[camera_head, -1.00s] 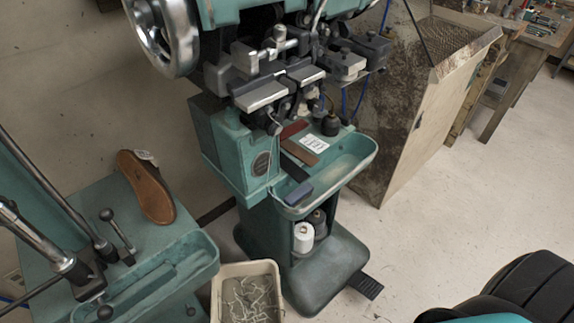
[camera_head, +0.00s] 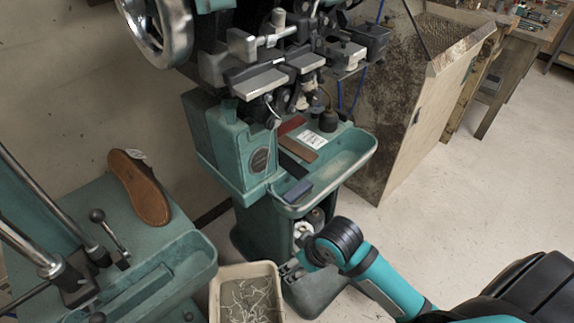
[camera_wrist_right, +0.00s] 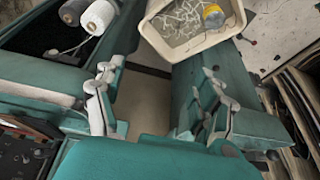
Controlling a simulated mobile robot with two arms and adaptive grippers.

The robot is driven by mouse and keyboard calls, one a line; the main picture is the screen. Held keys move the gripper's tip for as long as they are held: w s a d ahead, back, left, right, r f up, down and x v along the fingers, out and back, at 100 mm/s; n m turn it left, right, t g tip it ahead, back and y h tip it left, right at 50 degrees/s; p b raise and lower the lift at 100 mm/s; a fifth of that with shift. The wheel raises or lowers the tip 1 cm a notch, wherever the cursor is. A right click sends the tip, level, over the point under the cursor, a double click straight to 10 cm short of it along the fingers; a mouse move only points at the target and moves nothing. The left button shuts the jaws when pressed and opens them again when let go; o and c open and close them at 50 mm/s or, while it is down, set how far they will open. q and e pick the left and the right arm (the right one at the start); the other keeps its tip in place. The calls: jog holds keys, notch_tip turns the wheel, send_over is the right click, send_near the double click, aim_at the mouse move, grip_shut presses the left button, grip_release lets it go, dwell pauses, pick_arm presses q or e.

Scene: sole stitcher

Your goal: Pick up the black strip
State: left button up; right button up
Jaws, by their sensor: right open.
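The black strip (camera_head: 294,166) lies in the green tray (camera_head: 340,167) of the stitching machine, beside a brown strip (camera_head: 308,136) and a dark red strip (camera_head: 289,126). A blue-grey block (camera_head: 298,191) lies at its near end. My right gripper (camera_head: 290,268) is below the tray, in front of the machine's pedestal and beside the bin. In the right wrist view my right gripper (camera_wrist_right: 157,108) shows its two fingers wide apart with nothing between them. I cannot make out the black strip in that view. My left gripper is not in view.
A cream bin (camera_head: 216,286) of pale scraps stands on the floor. A white spool (camera_wrist_right: 98,17) sits in the machine's base. A brown shoe sole (camera_head: 139,187) lies on the green bench at left. The stitching head (camera_head: 265,80) overhangs the tray's back. Floor at right is clear.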

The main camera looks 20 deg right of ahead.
jog(key=w+d+r+n, duration=0.1)
jog(key=w+d+r, duration=0.1)
jog(key=w+r, duration=0.5)
jog(key=m, duration=0.2)
send_near(296, 169)
notch_tip(296, 169, down, 2)
jog(key=shift+a+f+h, duration=0.15)
jog(key=shift+f+h, duration=0.05)
jog(key=shift+h, duration=0.1)
jog(key=shift+w+p+x, duration=0.2)
jog(key=shift+p+x, duration=0.05)
jog(key=shift+x, duration=1.15)
jog(key=shift+w+p+x, duration=0.15)
jog(key=shift+p+x, duration=0.1)
jog(key=shift+x, duration=1.1)
jog(key=shift+a+r, duration=0.15)
jog(key=c, duration=1.2)
jog(key=shift+c, duration=0.2)
jog(key=shift+r, duration=0.1)
